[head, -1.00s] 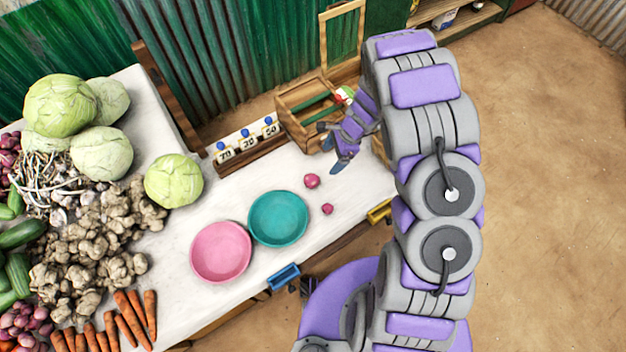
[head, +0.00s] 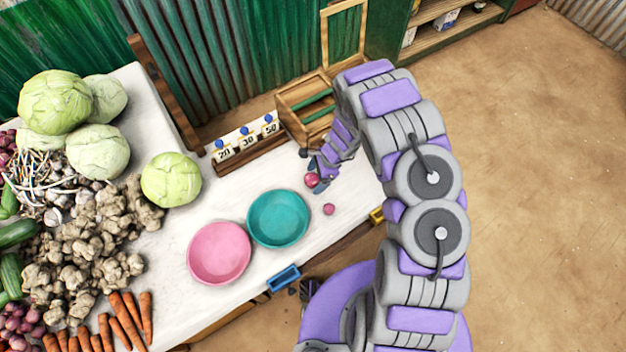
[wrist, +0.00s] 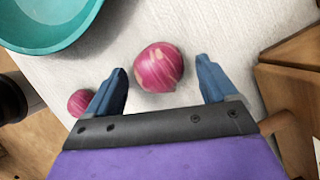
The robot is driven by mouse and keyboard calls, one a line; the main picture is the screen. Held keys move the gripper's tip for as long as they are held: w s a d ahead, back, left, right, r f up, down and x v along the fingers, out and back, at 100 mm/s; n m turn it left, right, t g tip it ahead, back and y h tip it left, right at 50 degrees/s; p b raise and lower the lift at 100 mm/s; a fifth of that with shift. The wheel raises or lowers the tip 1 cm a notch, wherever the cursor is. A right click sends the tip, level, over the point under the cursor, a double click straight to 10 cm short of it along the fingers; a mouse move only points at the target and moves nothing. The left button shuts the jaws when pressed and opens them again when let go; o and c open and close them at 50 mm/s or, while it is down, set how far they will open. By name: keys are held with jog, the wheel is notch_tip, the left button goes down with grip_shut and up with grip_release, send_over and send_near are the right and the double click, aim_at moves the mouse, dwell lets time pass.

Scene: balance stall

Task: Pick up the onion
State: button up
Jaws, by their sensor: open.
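A larger red-purple onion (head: 312,180) with pale patches lies on the white table, partly hidden by my gripper in the head view. In the wrist view this onion (wrist: 158,67) lies between and just beyond my two blue fingers, with a gap on each side. My gripper (wrist: 162,68) is open and empty. In the head view my gripper (head: 314,170) is low beside the larger onion; whether it touches is unclear there. A smaller onion (head: 329,209) lies nearer the table's front edge; in the wrist view this smaller onion (wrist: 80,102) is outside the left finger, partly hidden.
A teal bowl (head: 279,219) and a pink bowl (head: 219,253) stand left of the onions. Behind are number cards (head: 248,141) and an open wooden box (head: 305,100). Cabbages (head: 56,102), ginger (head: 85,240) and carrots (head: 127,320) fill the table's left side.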

jog(key=shift+a+f, duration=0.15)
jog(key=shift+a, duration=0.2)
jog(key=shift+d, duration=0.3)
jog(key=c, duration=0.6)
jog(key=shift+a, duration=0.15)
jog(key=c, duration=0.5)
jog(key=shift+c, duration=0.2)
